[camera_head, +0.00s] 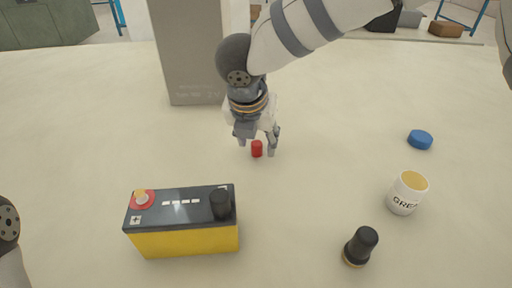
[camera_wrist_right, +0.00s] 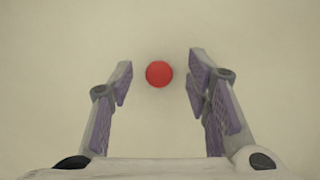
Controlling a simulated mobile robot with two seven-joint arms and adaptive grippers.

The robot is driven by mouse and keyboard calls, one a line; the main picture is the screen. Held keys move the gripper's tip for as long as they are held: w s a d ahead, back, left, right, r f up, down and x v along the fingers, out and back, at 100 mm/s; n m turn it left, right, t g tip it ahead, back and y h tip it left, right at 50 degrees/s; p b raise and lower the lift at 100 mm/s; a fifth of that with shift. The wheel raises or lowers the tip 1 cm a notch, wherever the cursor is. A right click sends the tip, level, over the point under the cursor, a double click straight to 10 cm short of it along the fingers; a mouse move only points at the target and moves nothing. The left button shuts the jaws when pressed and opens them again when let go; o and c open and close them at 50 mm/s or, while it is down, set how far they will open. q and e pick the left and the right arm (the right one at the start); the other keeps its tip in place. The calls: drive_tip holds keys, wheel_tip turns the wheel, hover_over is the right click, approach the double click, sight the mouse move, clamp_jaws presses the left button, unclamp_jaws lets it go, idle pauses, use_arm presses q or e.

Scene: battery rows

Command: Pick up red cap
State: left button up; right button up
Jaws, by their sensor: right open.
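The red cap (camera_head: 257,148) is a small cylinder standing on the pale table near the middle of the head view. My right gripper (camera_head: 257,149) is open above and around it, fingers pointing down. In the right wrist view the cap shows as a round red disc (camera_wrist_right: 159,74) between the two open fingertips (camera_wrist_right: 158,80), apart from both, with a narrower gap to the right finger. Whether the fingertips touch the table cannot be told. At the left edge of the head view only part of my left arm shows; its gripper is out of view.
A yellow and black battery (camera_head: 185,240) with a red terminal stands in front left. A black-topped brush or knob (camera_head: 361,245), a white grease tin (camera_head: 405,196) and a blue lid (camera_head: 420,139) are to the right. A grey box (camera_head: 190,60) stands behind. The table between is clear.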

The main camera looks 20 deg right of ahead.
drive_tip(key=shift+w+f, duration=0.15)
drive_tip(key=c, duration=0.8)
